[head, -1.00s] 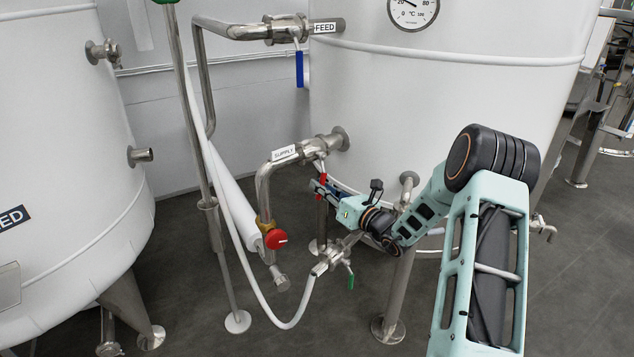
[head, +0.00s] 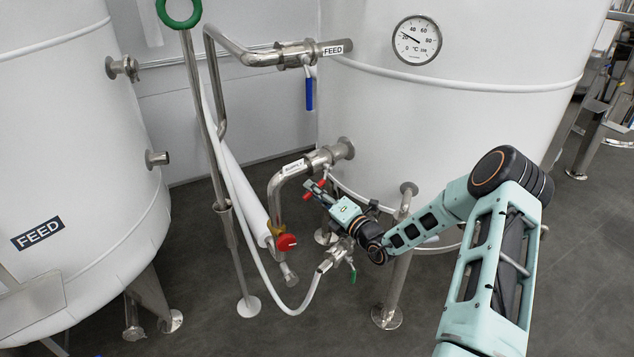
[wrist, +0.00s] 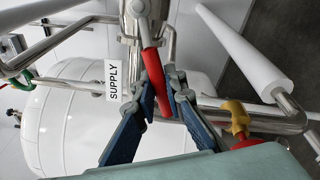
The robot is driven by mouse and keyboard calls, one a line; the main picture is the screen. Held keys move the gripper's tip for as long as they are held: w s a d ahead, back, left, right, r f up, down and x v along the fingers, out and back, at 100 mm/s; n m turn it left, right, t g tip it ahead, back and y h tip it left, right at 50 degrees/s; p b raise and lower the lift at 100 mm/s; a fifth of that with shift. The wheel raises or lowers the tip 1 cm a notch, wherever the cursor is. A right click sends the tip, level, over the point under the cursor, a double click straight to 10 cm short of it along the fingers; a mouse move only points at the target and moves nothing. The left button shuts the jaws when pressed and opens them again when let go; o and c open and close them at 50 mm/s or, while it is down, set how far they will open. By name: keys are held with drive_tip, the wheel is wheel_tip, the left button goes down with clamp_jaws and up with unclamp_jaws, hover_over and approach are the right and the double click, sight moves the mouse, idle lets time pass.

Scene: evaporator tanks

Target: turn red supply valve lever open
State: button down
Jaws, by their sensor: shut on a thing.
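The red supply valve lever (wrist: 153,70) hangs from the steel valve on the pipe labelled SUPPLY (wrist: 112,80). In the wrist view my gripper (wrist: 164,97) has its blue fingers on both sides of the lever, shut on its lower part. In the head view my gripper (head: 314,188) is just below the supply valve (head: 320,159). Red parts of the lever (head: 322,182) show on either side of the fingers, and the middle is hidden by them. The lever looks slanted there.
A round red knob (head: 287,242) on a yellow fitting sits left of my gripper. A lower valve with a green handle (head: 352,277) and a white hose lie below. The feed valve's blue lever (head: 309,94) hangs above. The white tank (head: 450,120) stands close behind.

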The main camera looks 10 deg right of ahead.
drive_tip(key=r+m+p, duration=0.2)
drive_tip(key=shift+s+a+r+p, duration=0.1)
drive_tip(key=shift+s+a+p, duration=0.05)
drive_tip(key=shift+a+p, duration=0.15)
drive_tip(key=shift+r+m+p, duration=0.55)
drive_tip(key=shift+m+p, duration=0.5)
drive_tip(key=shift+m, duration=0.25)
drive_tip(key=c, duration=2)
unclamp_jaws()
drive_tip(key=shift+o, duration=0.2)
drive_tip(key=v, duration=1.2)
